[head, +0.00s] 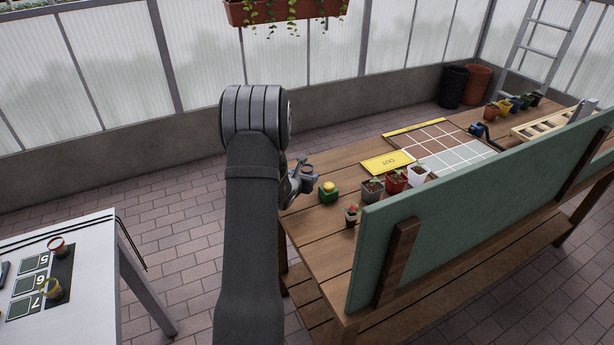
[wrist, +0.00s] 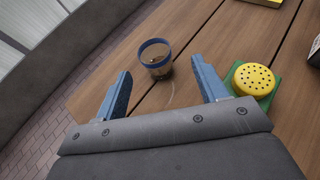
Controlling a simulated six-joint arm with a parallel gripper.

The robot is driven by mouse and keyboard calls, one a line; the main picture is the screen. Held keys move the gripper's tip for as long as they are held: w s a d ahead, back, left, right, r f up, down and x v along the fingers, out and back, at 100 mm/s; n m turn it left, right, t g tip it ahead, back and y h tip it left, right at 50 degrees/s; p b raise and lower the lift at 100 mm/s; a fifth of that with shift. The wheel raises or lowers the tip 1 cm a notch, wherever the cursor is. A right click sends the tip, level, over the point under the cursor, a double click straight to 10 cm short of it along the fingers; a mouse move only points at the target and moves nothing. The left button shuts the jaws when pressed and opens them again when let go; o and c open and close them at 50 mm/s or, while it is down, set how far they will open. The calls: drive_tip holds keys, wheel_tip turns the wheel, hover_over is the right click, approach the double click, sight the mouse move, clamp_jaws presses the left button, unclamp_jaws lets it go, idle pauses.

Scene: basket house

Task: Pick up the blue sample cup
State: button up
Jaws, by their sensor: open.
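The blue sample cup (wrist: 155,58) stands upright on the wooden bench in the wrist view, with a blue rim and brownish contents. My gripper (wrist: 160,82) is open and empty, one blue-grey finger on each side. In the head view my gripper (head: 296,178) is at the bench's left edge, and the cup (head: 307,171) shows beside it, partly hidden by a finger.
A green block with a yellow dotted dome (wrist: 254,80) sits close to my right finger. Several potted seedlings (head: 395,181), a yellow OUT card (head: 388,162) and a gridded board (head: 440,145) are farther right. A green panel (head: 450,215) edges the bench. A white table (head: 85,290) stands at left.

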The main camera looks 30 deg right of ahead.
sight(309, 168)
drive_tip(key=shift+w+a+x, duration=0.1)
drive_tip(key=shift+w+x, duration=0.05)
drive_tip(key=shift+x, duration=1.5)
drive_tip(key=shift+w+a+x, duration=0.15)
drive_tip(key=shift+x, duration=1.55)
drive_tip(key=shift+r, duration=0.15)
drive_tip(key=shift+c, duration=0.3)
drive_tip(key=c, duration=1)
